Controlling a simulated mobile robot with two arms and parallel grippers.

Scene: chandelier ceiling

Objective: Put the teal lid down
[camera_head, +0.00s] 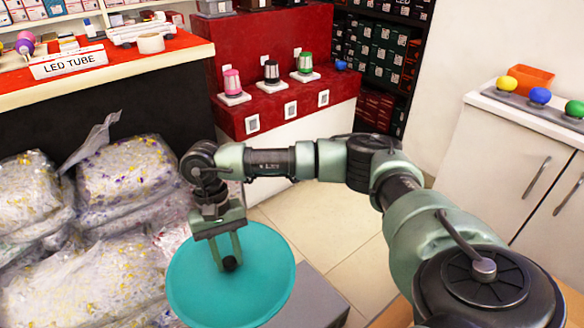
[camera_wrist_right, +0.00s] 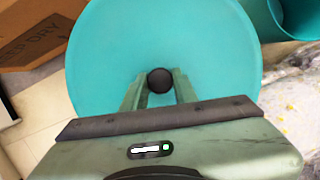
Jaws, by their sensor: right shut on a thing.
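The teal lid (camera_head: 195,290) is a round disc with a black knob (camera_head: 230,264) at its middle. It is at the lower centre-left of the head view. My right gripper (camera_head: 228,258) is above it, pointing down, shut on the knob. In the right wrist view the knob (camera_wrist_right: 160,80) sits between the two fingers, and the lid (camera_wrist_right: 150,30) spreads out behind it. Whether the lid touches anything beneath cannot be told. My left gripper is not in view.
Filled plastic bags (camera_head: 50,270) are piled left. A grey surface (camera_head: 312,300) lies right of the lid. Tiled floor (camera_head: 330,220) is open behind my arm.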

